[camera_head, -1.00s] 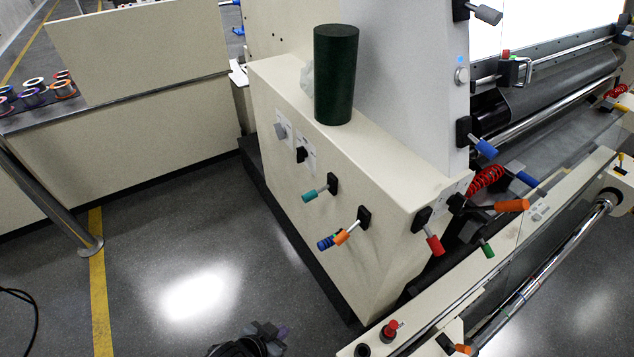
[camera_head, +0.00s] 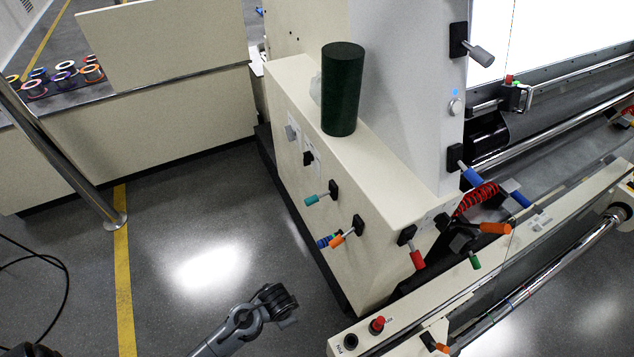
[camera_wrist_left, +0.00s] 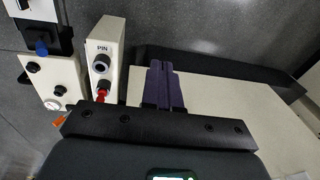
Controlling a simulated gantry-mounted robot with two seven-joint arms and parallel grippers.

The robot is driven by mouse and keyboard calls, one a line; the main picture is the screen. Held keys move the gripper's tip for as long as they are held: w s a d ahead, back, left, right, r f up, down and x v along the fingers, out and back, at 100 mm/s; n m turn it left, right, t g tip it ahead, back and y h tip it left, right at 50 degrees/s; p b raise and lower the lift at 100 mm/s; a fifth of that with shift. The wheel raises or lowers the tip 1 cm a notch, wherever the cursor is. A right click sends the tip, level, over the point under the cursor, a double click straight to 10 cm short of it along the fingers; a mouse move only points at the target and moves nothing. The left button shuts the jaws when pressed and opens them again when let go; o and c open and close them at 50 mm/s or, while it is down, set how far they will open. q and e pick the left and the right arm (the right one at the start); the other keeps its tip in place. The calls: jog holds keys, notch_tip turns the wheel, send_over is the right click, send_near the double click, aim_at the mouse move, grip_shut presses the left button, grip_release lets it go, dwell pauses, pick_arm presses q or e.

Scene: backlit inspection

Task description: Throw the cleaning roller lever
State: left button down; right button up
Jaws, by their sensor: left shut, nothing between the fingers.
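Several levers with coloured grips are on the cream machine; I cannot tell which is the cleaning roller lever. My left gripper (camera_head: 288,322) is low in the head view, over the floor in front of the machine, apart from every lever. In the left wrist view its purple fingers (camera_wrist_left: 164,88) are together and empty. My right gripper is not in view.
A dark green cylinder (camera_head: 342,90) stands on the machine's cream housing (camera_head: 290,92). A rail end with a red button (camera_head: 377,323) juts out at the lower right. A metal post (camera_head: 70,165) stands at left. The grey floor between is open.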

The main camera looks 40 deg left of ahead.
pick_arm(q)
jog(key=w+a+r+p, duration=0.6)
jog(key=w+r+p, duration=0.5)
jog(key=p, duration=1.3)
send_near(311, 199)
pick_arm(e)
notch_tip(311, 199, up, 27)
pick_arm(q)
jog(key=shift+t, duration=0.4)
jog(key=b+x, duration=0.2)
jog(key=b, duration=0.3)
jog(key=b+x, duration=0.2)
jog(key=b, duration=0.4)
jog(key=b+x, duration=0.2)
jog(key=b, duration=0.4)
jog(key=shift+s+d, duration=0.1)
jog(key=shift+s, duration=0.25)
jog(key=shift+w+f+b, duration=0.1)
jog(key=shift+f+b, duration=0.4)
jog(key=shift+b, duration=0.35)
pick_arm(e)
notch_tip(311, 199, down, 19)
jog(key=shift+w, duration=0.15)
